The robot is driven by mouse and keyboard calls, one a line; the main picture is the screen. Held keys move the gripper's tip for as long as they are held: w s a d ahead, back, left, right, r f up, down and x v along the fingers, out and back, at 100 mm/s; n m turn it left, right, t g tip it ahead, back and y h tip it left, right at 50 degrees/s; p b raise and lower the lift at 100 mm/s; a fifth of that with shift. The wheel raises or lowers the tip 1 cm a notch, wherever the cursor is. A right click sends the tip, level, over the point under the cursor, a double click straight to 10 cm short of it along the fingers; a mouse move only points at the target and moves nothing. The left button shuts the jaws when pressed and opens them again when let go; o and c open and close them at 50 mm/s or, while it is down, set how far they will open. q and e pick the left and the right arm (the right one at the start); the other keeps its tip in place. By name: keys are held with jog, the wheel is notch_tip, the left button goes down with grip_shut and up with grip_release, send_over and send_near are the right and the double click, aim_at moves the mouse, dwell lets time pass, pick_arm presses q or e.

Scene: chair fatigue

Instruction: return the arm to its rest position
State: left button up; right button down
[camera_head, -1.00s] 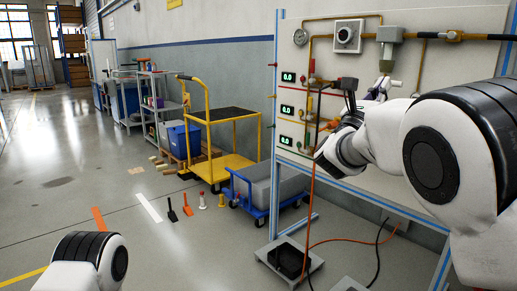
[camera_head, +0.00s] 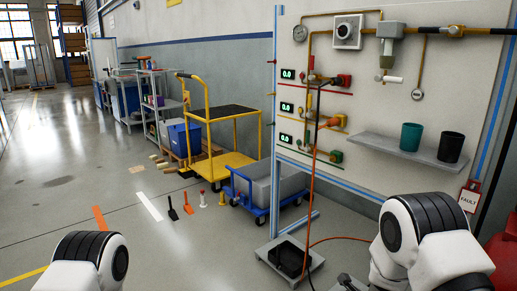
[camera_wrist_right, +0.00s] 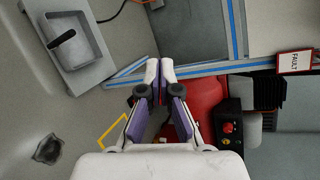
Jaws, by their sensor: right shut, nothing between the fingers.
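My right arm (camera_head: 425,235) is low at the bottom right of the head view, apart from the wall panel (camera_head: 400,110). In the right wrist view my right gripper (camera_wrist_right: 159,68) has its fingertips together with nothing between them. It points down over the floor and a blue-framed edge. My left arm (camera_head: 92,260) shows at the bottom left of the head view; its gripper is out of the picture.
The panel carries three displays, pipes, red-handled valves and a shelf (camera_head: 400,150) with a teal cup (camera_head: 411,137) and a black cup (camera_head: 451,147). A FAULT tag (camera_head: 469,197) hangs right. A red machine (camera_wrist_right: 200,95) lies beneath the gripper. Trolleys (camera_head: 222,165) stand left of the panel.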

jog(key=s+a+f+n+g+y, duration=0.2)
jog(key=s+f+n+g+y, duration=0.3)
jog(key=s+f+n, duration=0.9)
jog(key=s+a+f+n+g+y, duration=0.1)
jog(key=s+a+f+n+g, duration=0.2)
jog(key=s+n, duration=0.65)
jog(key=s+a+n+g+y, duration=0.2)
jog(key=s+a+n+g, duration=0.15)
jog(key=s, duration=1.15)
notch_tip(320, 180, up, 32)
jog(key=n+p, duration=0.1)
jog(key=p, duration=3.1)
jog(key=shift+d+f+g+h, duration=0.25)
jog(key=shift+d+g+h, duration=0.1)
jog(key=shift+g, duration=0.1)
jog(key=shift+s, duration=0.1)
